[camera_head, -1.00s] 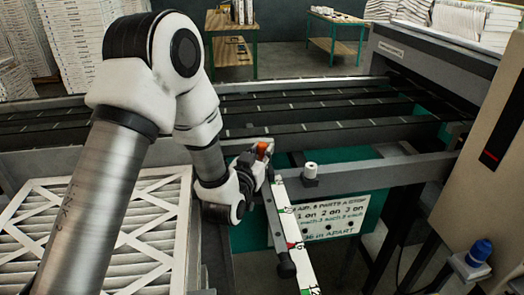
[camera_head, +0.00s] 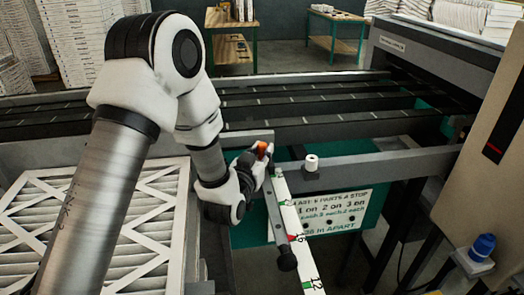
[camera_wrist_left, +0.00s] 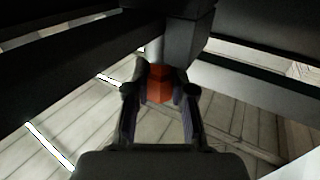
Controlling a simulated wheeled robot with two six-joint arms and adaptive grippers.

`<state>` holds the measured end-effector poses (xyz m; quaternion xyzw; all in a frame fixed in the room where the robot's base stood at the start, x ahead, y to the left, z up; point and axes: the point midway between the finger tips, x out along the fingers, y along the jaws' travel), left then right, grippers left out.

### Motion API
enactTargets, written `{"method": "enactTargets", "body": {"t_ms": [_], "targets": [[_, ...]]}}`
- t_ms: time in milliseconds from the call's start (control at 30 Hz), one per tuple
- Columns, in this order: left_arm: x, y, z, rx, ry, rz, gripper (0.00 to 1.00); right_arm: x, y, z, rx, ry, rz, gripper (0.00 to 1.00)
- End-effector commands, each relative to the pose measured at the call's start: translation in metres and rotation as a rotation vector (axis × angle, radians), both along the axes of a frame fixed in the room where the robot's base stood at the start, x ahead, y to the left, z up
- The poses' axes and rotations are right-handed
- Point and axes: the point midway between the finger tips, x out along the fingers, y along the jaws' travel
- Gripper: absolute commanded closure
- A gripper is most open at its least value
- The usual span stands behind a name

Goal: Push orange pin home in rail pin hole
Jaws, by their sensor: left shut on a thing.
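The orange pin (camera_head: 262,148) shows as a small orange piece at the tip of my left gripper (camera_head: 257,157), near the inner end of the rail with the white scale (camera_head: 290,225). In the left wrist view the orange pin head (camera_wrist_left: 158,84) sits between the two fingers of my left gripper (camera_wrist_left: 158,98), which is shut on it. A grey cylindrical part shows just beyond the orange head, against a dark block (camera_wrist_left: 178,18). The rail pin hole is hidden, so I cannot tell how deep the pin sits. My right gripper is not in view.
A grey crossbar (camera_head: 390,168) with a white roll-like cap (camera_head: 311,162) runs right of the gripper. A lettered sign (camera_head: 335,210) hangs below. Black conveyor rails (camera_head: 330,108) lie behind. White-framed filters (camera_head: 95,235) lie at left. A beige cabinet (camera_head: 480,150) stands at right.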

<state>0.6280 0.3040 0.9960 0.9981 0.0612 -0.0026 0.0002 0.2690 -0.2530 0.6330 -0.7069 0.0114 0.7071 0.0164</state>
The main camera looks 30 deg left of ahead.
Motion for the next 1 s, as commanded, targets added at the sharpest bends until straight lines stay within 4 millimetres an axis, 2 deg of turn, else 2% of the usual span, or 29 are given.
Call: {"method": "enactTargets", "body": {"t_ms": [33,100,367,467,567,800,900,1000], "targets": [[0.000,0.000,0.000,0.000,-0.001,0.000,0.66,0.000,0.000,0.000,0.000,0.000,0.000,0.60],[0.000,0.000,0.000,0.000,-0.001,0.000,0.47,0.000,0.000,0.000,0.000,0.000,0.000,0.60],[0.000,0.000,0.000,0.000,0.000,0.000,0.47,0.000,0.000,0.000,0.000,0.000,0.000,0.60],[0.000,0.000,0.007,-0.001,-0.002,0.000,0.47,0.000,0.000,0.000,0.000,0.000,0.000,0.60],[0.000,0.000,0.023,-0.001,-0.004,0.000,0.47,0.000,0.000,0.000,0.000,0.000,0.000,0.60],[0.000,0.000,0.079,0.000,-0.006,0.000,0.47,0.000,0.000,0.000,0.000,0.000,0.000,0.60],[0.000,0.000,0.094,-0.001,-0.003,0.000,0.47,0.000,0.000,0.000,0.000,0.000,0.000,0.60],[0.000,0.000,0.100,0.000,0.000,0.000,0.47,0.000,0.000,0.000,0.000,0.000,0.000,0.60]]}}
